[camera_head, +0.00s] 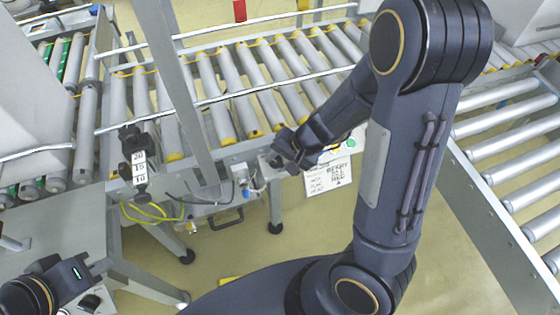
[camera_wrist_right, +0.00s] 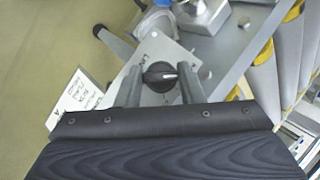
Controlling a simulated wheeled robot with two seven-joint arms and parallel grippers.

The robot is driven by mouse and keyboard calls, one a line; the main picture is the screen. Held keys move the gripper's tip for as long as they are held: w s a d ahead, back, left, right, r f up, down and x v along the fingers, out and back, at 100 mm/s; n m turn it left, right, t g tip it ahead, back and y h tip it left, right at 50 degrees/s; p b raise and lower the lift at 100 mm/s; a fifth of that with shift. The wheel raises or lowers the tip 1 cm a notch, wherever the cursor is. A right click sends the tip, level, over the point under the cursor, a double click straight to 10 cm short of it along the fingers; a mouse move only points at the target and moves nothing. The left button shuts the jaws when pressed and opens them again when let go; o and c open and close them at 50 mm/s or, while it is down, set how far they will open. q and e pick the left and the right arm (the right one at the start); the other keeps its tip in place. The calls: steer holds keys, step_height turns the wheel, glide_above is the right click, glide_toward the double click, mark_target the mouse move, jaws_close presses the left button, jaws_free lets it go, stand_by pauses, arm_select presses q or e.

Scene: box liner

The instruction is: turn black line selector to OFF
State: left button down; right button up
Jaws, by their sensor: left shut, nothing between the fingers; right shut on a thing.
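The black line selector (camera_wrist_right: 160,76) is a round black knob with a white pointer mark, on a light plate (camera_wrist_right: 153,48) in the right wrist view. The mark points to the right in that view, towards small print on the plate that I cannot read. My right gripper (camera_wrist_right: 161,88) has one finger on each side of the knob and is shut on it. In the head view my right gripper (camera_head: 284,158) is at the conveyor's front edge and hides the knob. My left gripper (camera_head: 103,264) is shut and empty at the lower left, well away from the selector.
A white handwritten card (camera_head: 329,176) hangs beside the plate. Roller conveyors (camera_head: 225,90) run behind it and at the right. A black post with number labels (camera_head: 138,165), yellow cables (camera_head: 150,212) and a grey box (camera_head: 215,217) are to the left.

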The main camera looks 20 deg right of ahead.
steer(key=m+t+b, duration=0.1)
steer(key=b, duration=0.1)
steer(key=m+t+y+b, duration=0.1)
steer(key=m+b, duration=0.1)
steer(key=b, duration=0.1)
steer(key=m+b, duration=0.2)
steer(key=b, duration=0.1)
steer(key=shift+s+f+t+y, duration=0.15)
steer(key=shift+f+t+y, duration=0.15)
steer(key=shift+f+t, duration=0.1)
steer(key=shift+r+m+t+b, duration=0.2)
steer(key=shift+m+t+b, duration=0.2)
steer(key=shift+m+b, duration=0.75)
steer(key=o, duration=1)
steer(key=shift+r, duration=0.1)
